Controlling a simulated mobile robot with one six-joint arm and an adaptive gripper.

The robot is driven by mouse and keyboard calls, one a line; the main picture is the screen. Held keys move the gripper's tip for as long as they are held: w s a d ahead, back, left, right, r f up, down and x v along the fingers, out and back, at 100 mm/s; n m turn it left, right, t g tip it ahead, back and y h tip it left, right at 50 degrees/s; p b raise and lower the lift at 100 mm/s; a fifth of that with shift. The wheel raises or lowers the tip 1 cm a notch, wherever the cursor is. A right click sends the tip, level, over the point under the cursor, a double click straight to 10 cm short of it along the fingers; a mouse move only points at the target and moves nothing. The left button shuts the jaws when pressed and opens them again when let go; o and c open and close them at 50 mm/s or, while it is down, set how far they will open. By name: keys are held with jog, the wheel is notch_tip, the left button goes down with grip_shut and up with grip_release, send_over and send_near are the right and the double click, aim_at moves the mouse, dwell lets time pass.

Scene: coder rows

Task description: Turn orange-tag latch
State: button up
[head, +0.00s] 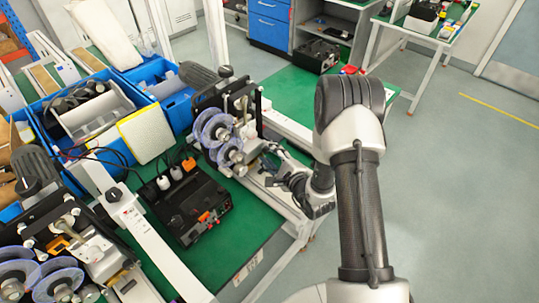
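My arm reaches down from the right, and my gripper (268,170) is at the front right of the far coder machine (228,125), close to its lower rollers. The gripper is small and dark here; I cannot tell whether it touches the machine or whether its fingers are open. No orange-tagged latch can be made out clearly on this machine; that spot is partly hidden by the gripper. An orange part (57,243) shows on the near coder machine (70,255) at the lower left.
Blue bins (95,115) with parts and a yellow-edged pad (146,133) lie behind. White rails run beside the machines. Open floor (450,190) lies right.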

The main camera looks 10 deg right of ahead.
jog(key=shift+w+a+f, duration=0.15)
jog(key=shift+w, duration=0.3)
grip_shut()
dwell(0.3)
